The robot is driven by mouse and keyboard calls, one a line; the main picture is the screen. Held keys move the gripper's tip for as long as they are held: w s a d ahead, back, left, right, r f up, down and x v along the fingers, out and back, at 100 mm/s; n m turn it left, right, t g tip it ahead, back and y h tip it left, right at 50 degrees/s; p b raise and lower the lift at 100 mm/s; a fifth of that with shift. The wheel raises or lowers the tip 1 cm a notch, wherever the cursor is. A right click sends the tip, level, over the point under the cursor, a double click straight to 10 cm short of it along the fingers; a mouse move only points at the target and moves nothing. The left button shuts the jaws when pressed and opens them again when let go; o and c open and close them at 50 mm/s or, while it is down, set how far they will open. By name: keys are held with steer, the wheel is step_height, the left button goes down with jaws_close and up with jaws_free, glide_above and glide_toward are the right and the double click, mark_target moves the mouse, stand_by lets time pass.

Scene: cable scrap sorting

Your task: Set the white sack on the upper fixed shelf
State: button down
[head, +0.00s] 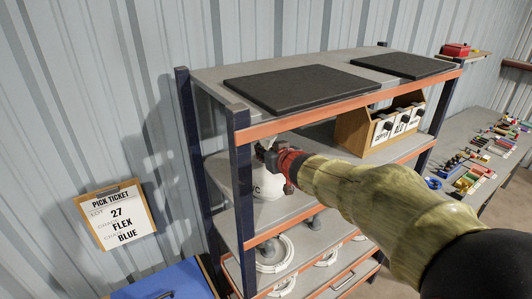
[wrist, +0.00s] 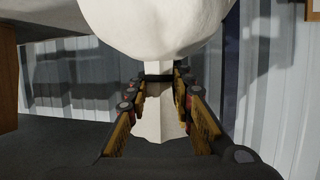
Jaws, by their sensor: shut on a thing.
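The white sack (head: 267,186) has dark letters on its side, partly cut off. It hangs upright below my gripper (head: 268,152) at the left end of the shelving unit, behind the front left post. My gripper is shut on the sack's narrow neck. In the wrist view the neck lies between the two fingers (wrist: 160,105), and the sack's round body (wrist: 155,25) fills the top. The upper fixed shelf (head: 222,172) lies below the top board. The sack is over its left part; I cannot tell whether its bottom touches. My arm hides part of the shelf.
The top board (head: 215,75) carries two black mats (head: 300,87). A wooden box with labelled compartments (head: 355,133) stands on the shelf's right. Cable coils (head: 273,254) lie on the level below. A bench (head: 465,140) with coloured cable pieces is at right. A pick ticket (head: 117,214) hangs at left.

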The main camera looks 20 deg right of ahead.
steer(key=shift+r, duration=0.15)
steer(key=c, duration=2)
jaws_free()
steer(key=shift+f, duration=0.25)
steer(key=o, duration=0.4)
steer(key=shift+c, duration=0.2)
steer(key=shift+o, duration=0.5)
steer(key=shift+s+r, duration=0.1)
